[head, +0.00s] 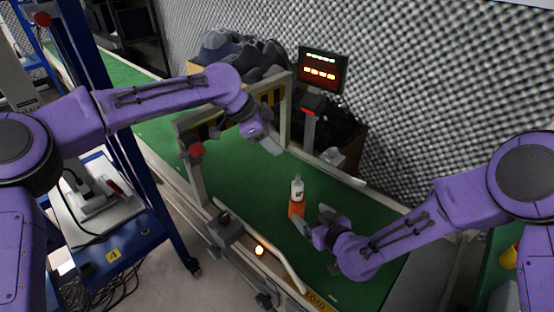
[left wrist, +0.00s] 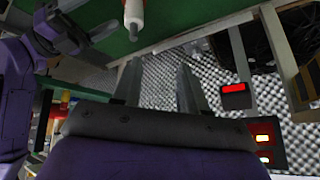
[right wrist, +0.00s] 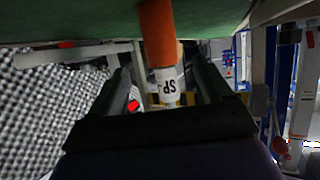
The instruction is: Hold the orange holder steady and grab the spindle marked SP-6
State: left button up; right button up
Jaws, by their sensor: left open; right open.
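The orange holder (head: 297,209) stands upright on the green belt, with the white spindle (head: 297,188) upright in its top. In the right wrist view the spindle (right wrist: 168,84) carries a label reading "SP"; its number is not legible. My right gripper (head: 317,220) is open beside the holder, low over the belt. In the right wrist view the holder (right wrist: 158,35) lines up between its fingers (right wrist: 164,85); I cannot tell if they reach around it. My left gripper (head: 271,144) is open and empty, higher and farther back. The white spindle (left wrist: 134,12) shows at the top of the left wrist view.
The green belt (head: 235,175) is clear around the holder. A metal frame (head: 190,165) spans the belt behind, near my left arm. A lit display (head: 323,70) and a red-lit scanner (head: 312,105) on a post stand at the far side. A guard rail (head: 262,240) edges the near side.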

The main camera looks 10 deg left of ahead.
aim_at(295, 200)
jog(key=shift+r, duration=0.1)
jog(key=shift+w+a, duration=0.15)
jog(key=shift+a, duration=0.05)
jog(key=x, duration=1)
jog(key=shift+w, duration=0.1)
jog(key=c, duration=1.1)
pick_arm(q)
jog(key=shift+g, duration=0.9)
jog(key=s+f, duration=0.1)
jog(key=d+f, duration=0.1)
jog(key=s+f, duration=0.1)
jog(key=f, duration=0.1)
jog(key=shift+s+d, duration=0.3)
jog(key=shift+s, duration=0.05)
